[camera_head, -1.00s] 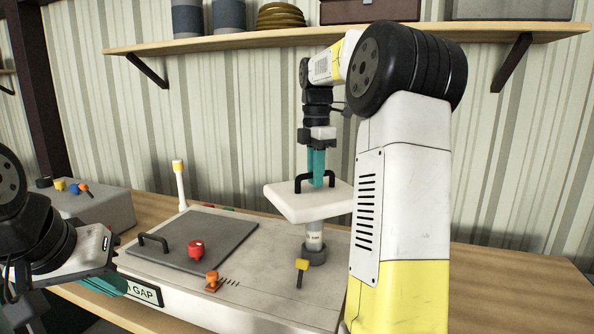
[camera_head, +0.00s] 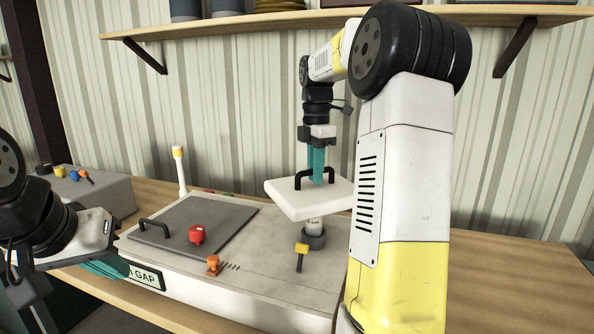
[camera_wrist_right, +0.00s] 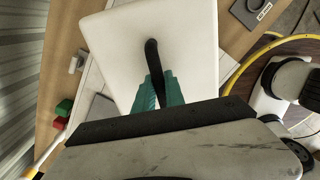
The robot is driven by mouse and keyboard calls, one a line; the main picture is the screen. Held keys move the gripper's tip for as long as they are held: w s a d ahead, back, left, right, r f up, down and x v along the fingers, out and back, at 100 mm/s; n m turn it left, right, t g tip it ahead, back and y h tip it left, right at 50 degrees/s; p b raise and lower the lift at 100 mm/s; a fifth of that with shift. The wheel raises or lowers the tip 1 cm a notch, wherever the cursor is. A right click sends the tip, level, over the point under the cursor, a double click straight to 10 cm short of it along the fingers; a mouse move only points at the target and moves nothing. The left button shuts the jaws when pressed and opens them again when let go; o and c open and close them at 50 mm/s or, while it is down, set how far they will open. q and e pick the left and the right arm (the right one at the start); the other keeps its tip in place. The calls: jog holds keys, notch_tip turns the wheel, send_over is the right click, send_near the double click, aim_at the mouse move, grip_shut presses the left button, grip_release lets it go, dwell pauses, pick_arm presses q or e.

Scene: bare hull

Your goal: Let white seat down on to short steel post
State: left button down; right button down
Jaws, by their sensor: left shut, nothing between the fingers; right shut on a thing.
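The white seat (camera_head: 283,199) is a thick white slab with a black handle (camera_head: 299,179) on top. It looks about level above the short steel post (camera_head: 315,224), which stands in a dark collar (camera_head: 315,241). The seat hides the post's top, so I cannot tell whether they touch. My right gripper (camera_head: 318,180), with teal fingers, is shut on the handle from above. In the right wrist view the seat (camera_wrist_right: 130,45) fills the upper middle, with the handle between the fingers (camera_wrist_right: 158,90). My left gripper (camera_head: 106,268) is shut and empty at the lower left.
The pale bench unit (camera_head: 265,270) carries a grey lid (camera_head: 185,232) with a red knob (camera_head: 197,234). A white stalk (camera_head: 180,170) rises behind. Bare wooden bench (camera_head: 510,285) lies to the right.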

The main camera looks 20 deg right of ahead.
aim_at(313, 189)
jog(key=shift+s+a, duration=0.3)
jog(key=shift+s, duration=0.05)
dwell(0.7)
jog(key=c, duration=1.3)
grip_release()
notch_tip(313, 189, up, 8)
jog(key=shift+f, duration=0.1)
jog(key=s+a+f+m+t, duration=0.2)
jog(key=s+a+f+m, duration=0.1)
jog(key=s+m, duration=0.3)
jog(key=s+a+f+m+t+y, duration=0.1)
jog(key=s+a+f+m, duration=0.3)
jog(key=s, duration=0.5)
jog(key=s+a+f+m+t+y, duration=0.1)
jog(key=s+a+f+m+t, duration=0.2)
jog(key=s+a+m, duration=0.2)
jog(key=shift+s+a+f+m, duration=0.1)
jog(key=shift+s+m, duration=0.5)
jog(key=shift+m, duration=0.4)
jog(key=shift+s+f+m, duration=0.1)
jog(key=shift+s+m, duration=0.45)
jog(key=shift+m, duration=0.45)
